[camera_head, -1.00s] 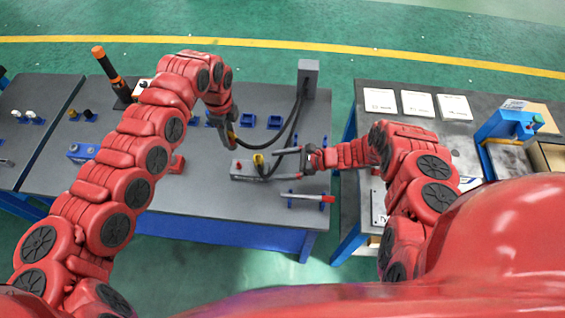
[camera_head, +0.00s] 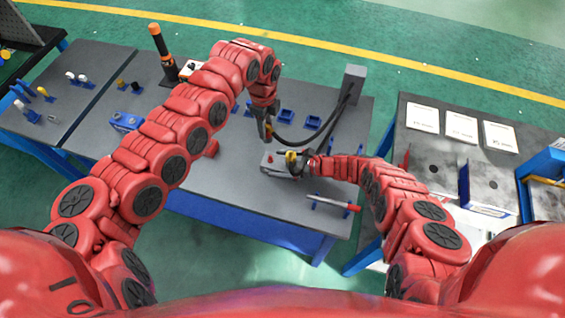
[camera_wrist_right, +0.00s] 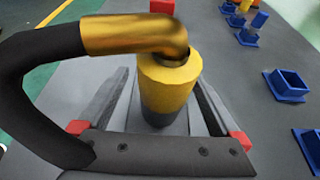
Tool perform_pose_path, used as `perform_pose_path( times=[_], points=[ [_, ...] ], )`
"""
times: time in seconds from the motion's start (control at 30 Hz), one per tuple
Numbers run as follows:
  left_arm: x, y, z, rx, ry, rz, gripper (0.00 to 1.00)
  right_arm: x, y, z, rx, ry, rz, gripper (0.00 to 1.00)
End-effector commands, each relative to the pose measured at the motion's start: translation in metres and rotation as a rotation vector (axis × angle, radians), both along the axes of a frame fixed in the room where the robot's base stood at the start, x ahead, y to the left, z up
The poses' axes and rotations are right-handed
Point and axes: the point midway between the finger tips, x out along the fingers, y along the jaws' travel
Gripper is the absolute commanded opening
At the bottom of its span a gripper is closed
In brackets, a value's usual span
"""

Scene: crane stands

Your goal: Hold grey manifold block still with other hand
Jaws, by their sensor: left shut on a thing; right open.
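The grey manifold block (camera_head: 268,166) lies on the grey bench in the head view, partly hidden by my grippers. A yellow fitting (camera_head: 291,155) stands on it; the right wrist view shows this fitting (camera_wrist_right: 168,85) upright, with a brass elbow (camera_wrist_right: 135,34) and a black hose. My right gripper (camera_head: 296,163) is at the block's right end, open, its fingers on either side of the fitting. My left gripper (camera_head: 267,130) is just behind and above the block, shut on a small yellow-orange piece at a hose end, mostly hidden.
A grey post (camera_head: 354,84) with black hoses stands at the back right of the bench. Blue holders (camera_head: 286,116) sit behind the block. A red-handled tool (camera_head: 334,203) lies in front to the right. A black-and-orange tool (camera_head: 163,52) stands at the back left.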

Motion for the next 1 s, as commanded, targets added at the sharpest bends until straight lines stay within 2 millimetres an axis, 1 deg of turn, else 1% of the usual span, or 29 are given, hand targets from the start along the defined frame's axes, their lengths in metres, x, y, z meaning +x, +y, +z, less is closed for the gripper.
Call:
perform_pose_path(
  times=[0.07,0.1,0.17,0.2,0.27,0.3,0.37,0.4,0.47,0.5,0.63,1.0],
  points=[
    [0.0001,-0.0001,0.0001,0.0,0.0,0.0,0.0,0.0001,-0.0001,0.0001,0.0,0.0,0.0,1.0],
    [0.0001,0.0,0.0002,0.0,0.0,0.0,0.0,-0.0001,-0.0002,0.0001,0.0,0.0,0.0,0.96],
    [0.0002,-0.0001,0.0002,0.0,-0.001,0.0,0.0,0.0,-0.0002,0.0001,0.0,0.0,0.0,0.86],
    [0.0001,0.0,0.0001,0.0,0.0,0.0,0.0,0.0001,-0.0002,0.0002,0.0,0.0,0.0,0.78],
    [0.0001,0.0,0.0001,0.0,0.0,0.0,0.0,0.0,-0.0003,0.0001,0.0,0.0,0.0,0.68],
    [0.0002,-0.0001,0.0002,0.0,-0.001,0.0,0.0,0.0,-0.0003,0.0001,0.0,0.0,0.0,0.6],
    [0.0001,0.0,0.0001,0.0,0.0,0.0,0.0,0.0002,-0.0004,0.0001,0.0,0.0,0.0,0.5],
    [0.0001,0.0,0.0002,0.0,0.0,0.0,0.0,0.0001,-0.0003,0.0001,0.0,0.0,0.0,0.42],
    [0.0001,0.0,0.0001,0.0,0.0,0.0,0.0,0.0002,-0.0003,0.0002,0.0,0.0,0.0,0.32],
    [0.0001,0.0,0.0001,0.0,0.0,0.0,0.0,0.0002,-0.0003,0.0002,0.0,0.0,0.0,0.24],
    [0.0001,0.0,0.0002,0.0,0.0,0.0,0.0,0.0002,-0.0003,0.0002,0.0,0.0,0.0,0.01],
    [0.0001,0.0,0.0002,0.0,-0.001,0.0,0.0,0.0002,-0.0004,0.0002,0.0,0.0,0.0,0.0]
  ],
)
